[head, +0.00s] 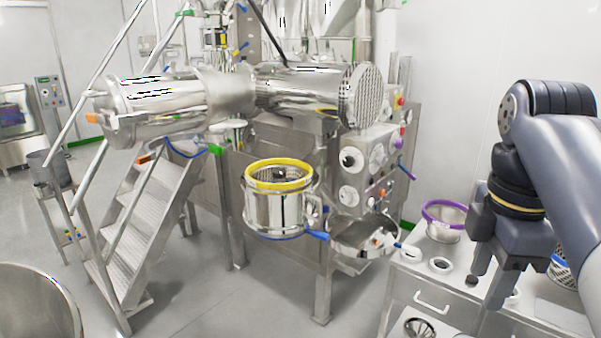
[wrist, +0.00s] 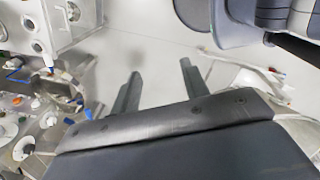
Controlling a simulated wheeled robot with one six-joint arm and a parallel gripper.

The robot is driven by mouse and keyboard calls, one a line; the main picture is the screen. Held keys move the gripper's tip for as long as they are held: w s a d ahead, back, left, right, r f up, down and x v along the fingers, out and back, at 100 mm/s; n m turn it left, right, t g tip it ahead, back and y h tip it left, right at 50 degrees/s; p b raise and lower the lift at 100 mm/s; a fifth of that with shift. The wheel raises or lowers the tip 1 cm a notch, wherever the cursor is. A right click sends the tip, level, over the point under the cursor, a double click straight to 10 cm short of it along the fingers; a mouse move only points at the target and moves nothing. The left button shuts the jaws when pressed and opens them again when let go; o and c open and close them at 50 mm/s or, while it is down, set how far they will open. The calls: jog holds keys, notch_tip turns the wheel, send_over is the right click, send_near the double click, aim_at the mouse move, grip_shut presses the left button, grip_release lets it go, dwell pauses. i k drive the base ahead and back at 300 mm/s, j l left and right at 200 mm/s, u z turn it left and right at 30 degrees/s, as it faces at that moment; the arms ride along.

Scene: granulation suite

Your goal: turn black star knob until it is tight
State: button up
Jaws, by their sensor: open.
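I cannot clearly make out a star-shaped knob. A small black knob (head: 348,160) shows on a pale disc on the machine's steel control box (head: 372,147) in the head view; its shape is too small to tell. A dark piece (head: 281,174) also shows inside the yellow-rimmed steel vessel (head: 262,210). My gripper (head: 484,285) hangs at the right, over the bench and well apart from the control box. In the wrist view my gripper (wrist: 160,72) has its fingers spread, with nothing between them.
A steel bench (head: 410,276) stands at the right, with a purple-rimmed bowl (head: 444,236) and small rings on top. Steel stairs (head: 140,215) with handrails stand at the left of the machine. A large steel tub (head: 35,310) fills the lower left corner. Floor (head: 210,290) is clear at front centre.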

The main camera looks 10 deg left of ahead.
aim_at(279, 174)
jog(key=i+j+u, duration=0.15)
jog(key=i+j, duration=0.7)
jog(key=i+j+u, duration=0.15)
jog(key=i+j, duration=0.55)
jog(key=i, duration=0.2)
